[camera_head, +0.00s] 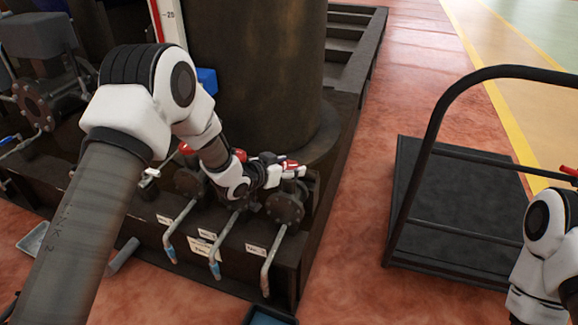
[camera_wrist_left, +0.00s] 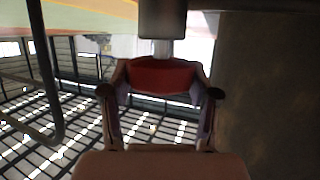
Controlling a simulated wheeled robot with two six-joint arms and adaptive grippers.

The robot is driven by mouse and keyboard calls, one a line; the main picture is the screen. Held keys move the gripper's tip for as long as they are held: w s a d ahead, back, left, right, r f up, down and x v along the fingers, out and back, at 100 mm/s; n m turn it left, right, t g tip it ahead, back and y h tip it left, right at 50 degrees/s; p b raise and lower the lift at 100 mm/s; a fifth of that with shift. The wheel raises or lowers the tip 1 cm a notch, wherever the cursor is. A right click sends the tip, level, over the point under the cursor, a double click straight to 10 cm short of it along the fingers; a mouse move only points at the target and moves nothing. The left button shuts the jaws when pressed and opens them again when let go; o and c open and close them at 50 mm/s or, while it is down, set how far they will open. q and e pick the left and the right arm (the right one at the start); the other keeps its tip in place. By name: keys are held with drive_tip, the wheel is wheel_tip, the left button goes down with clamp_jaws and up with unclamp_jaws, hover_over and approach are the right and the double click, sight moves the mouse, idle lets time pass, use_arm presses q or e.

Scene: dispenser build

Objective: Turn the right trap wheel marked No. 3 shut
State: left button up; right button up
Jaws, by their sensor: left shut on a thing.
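The right trap wheel (camera_head: 290,164) is red and sits above the rightmost flanged pipe at the foot of the dark tank. My left gripper (camera_head: 298,173) reaches it from the left and is shut on it. In the left wrist view the red wheel (camera_wrist_left: 160,75) lies between the two fingers, under a grey cylindrical part. The label plate (camera_head: 255,249) below is too small to read surely. How far the wheel is turned cannot be told. Only links of my right arm show at the right edge; its gripper is out of view.
Another red wheel (camera_head: 185,148) stands to the left, partly behind my left arm. Bent drain pipes (camera_head: 272,262) hang over the plinth's front edge. A black cart (camera_head: 455,215) with a tall handle stands at the right. Red floor between plinth and cart is clear.

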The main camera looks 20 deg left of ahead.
use_arm(q)
drive_tip(key=shift+a+r+m+g+h+p, duration=0.15)
drive_tip(key=shift+m+g+h+p, duration=0.7)
drive_tip(key=shift+p, duration=0.6)
drive_tip(key=shift+d+r+m+g+h+p, duration=0.1)
drive_tip(key=shift+m+g+h+p, duration=0.45)
drive_tip(key=shift+m+h+p, duration=0.75)
drive_tip(key=shift+f+m+g+h+p, duration=0.15)
drive_tip(key=shift+m+g+h+p, duration=0.3)
drive_tip(key=shift+m+g+p, duration=0.3)
drive_tip(key=shift+f+m+g, duration=0.1)
drive_tip(key=shift+m+g, duration=0.3)
drive_tip(key=shift+g, duration=0.05)
drive_tip(key=shift+f+m+g+h, duration=0.15)
drive_tip(key=shift+m+g+h, duration=0.55)
drive_tip(key=shift+m+g, duration=0.1)
drive_tip(key=shift+m+g+h+b, duration=0.4)
drive_tip(key=shift+m+g+b, duration=0.7)
drive_tip(key=shift+g, duration=0.1)
drive_tip(key=o, duration=1.2)
